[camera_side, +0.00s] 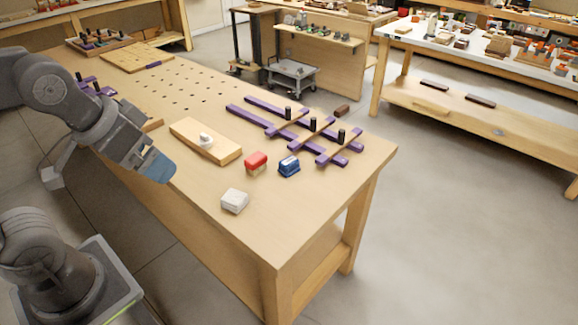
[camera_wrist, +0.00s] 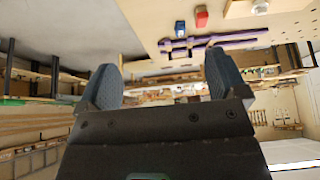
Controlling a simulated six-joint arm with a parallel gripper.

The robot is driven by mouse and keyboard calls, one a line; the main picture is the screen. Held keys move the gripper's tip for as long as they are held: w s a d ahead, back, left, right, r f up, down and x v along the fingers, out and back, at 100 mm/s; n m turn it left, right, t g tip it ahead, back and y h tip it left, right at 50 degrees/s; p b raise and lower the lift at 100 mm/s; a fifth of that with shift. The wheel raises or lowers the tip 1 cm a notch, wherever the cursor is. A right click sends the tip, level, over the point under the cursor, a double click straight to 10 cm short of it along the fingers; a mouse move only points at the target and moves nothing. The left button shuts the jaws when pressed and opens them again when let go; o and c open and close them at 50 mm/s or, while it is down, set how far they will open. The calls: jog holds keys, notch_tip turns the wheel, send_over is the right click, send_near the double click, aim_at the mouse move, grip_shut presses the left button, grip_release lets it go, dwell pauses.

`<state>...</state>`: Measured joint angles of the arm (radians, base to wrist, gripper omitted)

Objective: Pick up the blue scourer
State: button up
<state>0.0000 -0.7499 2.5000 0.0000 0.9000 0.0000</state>
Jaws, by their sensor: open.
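The blue scourer (camera_side: 289,166) is a small block with a blue top. It sits on the wooden bench, right of a red block (camera_side: 256,162) and in front of the purple rails. In the wrist view the blue scourer (camera_wrist: 180,28) is small, near the top edge, with the red block (camera_wrist: 201,17) beside it. My gripper (camera_side: 155,166) is left of the scourer in the side view, over the bench's near left edge and well apart from it. In the wrist view my gripper (camera_wrist: 164,80) has its two fingers spread with nothing between them.
A white block (camera_side: 235,201) stands near the bench's front edge. A wooden board with a white knob (camera_side: 206,146) lies between my gripper and the red block. Purple rails with black pegs (camera_side: 313,128) lie behind the scourer. The bench's front right corner is bare.

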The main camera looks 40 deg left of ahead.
jog(key=shift+r, duration=0.1)
jog(key=w+r+m+g, duration=0.2)
jog(key=w+r+m, duration=0.25)
jog(key=w, duration=0.75)
jog(key=m+g, duration=0.4)
jog(key=m, duration=1.1)
send_over(289, 160)
notch_tip(289, 160, down, 20)
notch_tip(289, 160, down, 9)
jog(key=shift+a+r, duration=0.1)
jog(key=shift+r, duration=0.1)
jog(key=shift+d+f, duration=0.2)
jog(key=shift+f, duration=2.4)
jog(key=shift+c, duration=0.4)
